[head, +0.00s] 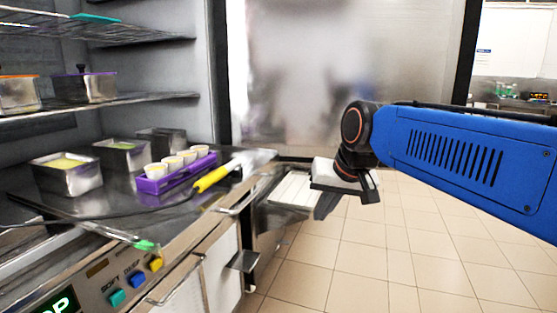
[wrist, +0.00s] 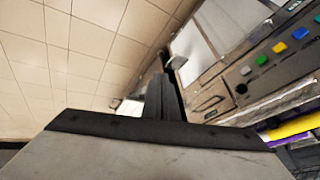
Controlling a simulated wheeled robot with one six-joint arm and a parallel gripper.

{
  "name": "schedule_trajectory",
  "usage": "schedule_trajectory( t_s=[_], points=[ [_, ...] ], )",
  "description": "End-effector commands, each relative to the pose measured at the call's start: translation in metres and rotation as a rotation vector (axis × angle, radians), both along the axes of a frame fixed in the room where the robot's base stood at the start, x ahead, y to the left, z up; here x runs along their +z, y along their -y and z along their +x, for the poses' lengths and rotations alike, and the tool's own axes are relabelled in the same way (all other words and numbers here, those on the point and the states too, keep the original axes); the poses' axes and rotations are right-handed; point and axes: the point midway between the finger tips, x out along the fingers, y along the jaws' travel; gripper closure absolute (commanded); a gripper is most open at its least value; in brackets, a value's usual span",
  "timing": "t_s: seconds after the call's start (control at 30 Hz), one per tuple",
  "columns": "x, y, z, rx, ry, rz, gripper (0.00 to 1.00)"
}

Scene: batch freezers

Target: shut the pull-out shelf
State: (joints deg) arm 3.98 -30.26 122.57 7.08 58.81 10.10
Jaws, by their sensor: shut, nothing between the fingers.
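A pale slatted surface with a metal rim, which looks like the pull-out shelf (head: 291,189), sticks out to the right past the end of the counter in the head view. My gripper (head: 326,208) is at its right-hand end, with its dark fingers pointing down. The fingers are shut and hold nothing. I cannot tell whether they touch the shelf. In the wrist view the closed fingers (wrist: 161,96) are beside the machine's front, and a small pale patch left of them may be part of the shelf.
The counter carries a purple tray (head: 151,185) of cups, metal tubs (head: 66,174) and a yellow-handled tool (head: 214,178). A small grey plate (head: 243,261) juts from the white front below. Coloured buttons (head: 137,280) are nearby. The tiled floor at right is clear.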

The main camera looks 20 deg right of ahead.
Motion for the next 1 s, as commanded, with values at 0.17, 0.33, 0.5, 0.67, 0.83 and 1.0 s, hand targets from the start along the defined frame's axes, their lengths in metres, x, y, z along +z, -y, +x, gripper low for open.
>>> schedule_trajectory(
  t_s=[0.17,0.33,0.5,0.67,0.83,1.0],
  points=[
    [0.067,0.007,0.070,-0.099,0.040,0.094,1.00],
    [0.113,0.014,0.120,-0.169,0.069,0.168,1.00],
    [0.135,0.019,0.145,-0.205,0.084,0.208,1.00],
    [0.136,0.018,0.153,-0.211,0.087,0.218,1.00],
    [0.118,0.015,0.165,-0.210,0.084,0.217,1.00],
    [0.095,0.011,0.182,-0.210,0.085,0.216,1.00]
  ],
)
